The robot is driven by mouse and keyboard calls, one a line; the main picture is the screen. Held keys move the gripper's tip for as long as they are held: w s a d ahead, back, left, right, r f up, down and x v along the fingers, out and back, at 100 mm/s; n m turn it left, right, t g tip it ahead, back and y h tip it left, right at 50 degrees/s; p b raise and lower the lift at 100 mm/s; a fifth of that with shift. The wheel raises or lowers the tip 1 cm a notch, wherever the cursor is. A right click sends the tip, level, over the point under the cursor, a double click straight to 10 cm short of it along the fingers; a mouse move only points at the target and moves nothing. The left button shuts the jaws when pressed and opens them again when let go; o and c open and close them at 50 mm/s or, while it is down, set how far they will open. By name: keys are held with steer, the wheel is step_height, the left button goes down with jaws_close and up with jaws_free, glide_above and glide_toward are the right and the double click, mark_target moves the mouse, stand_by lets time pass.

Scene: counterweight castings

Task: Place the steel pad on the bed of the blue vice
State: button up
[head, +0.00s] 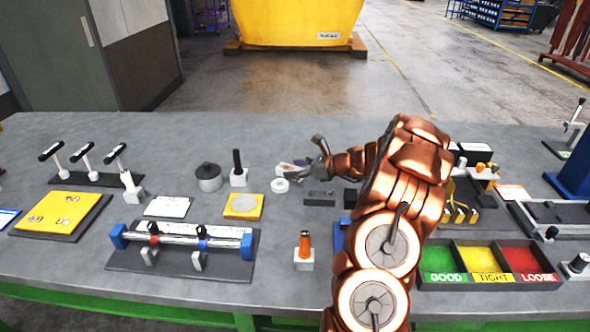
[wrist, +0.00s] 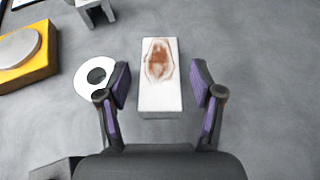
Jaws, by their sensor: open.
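The steel pad (wrist: 160,95) is a bright oblong block with a brown mirrored patch on top. It lies flat on the bench between my open fingers in the wrist view, with a gap on each side. It shows small and pale in the head view (head: 287,168). My gripper (wrist: 161,88) is open and empty, low over it; it also shows in the head view (head: 308,158). A blue part (head: 338,236), perhaps of the blue vice, shows at the left edge of my arm. The arm hides the rest, so I cannot tell the vice's bed.
A white ring (wrist: 97,77) lies close left of the pad. A yellow plate with a disc (head: 243,206), a dark block (head: 320,198) and an orange-handled tool (head: 304,247) stand nearby. Sorting trays (head: 490,279) lie right of my arm.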

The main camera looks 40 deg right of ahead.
steer(key=shift+r, duration=0.25)
steer(key=b+v, duration=0.2)
steer(key=v, duration=1)
steer(key=shift+f, duration=0.2)
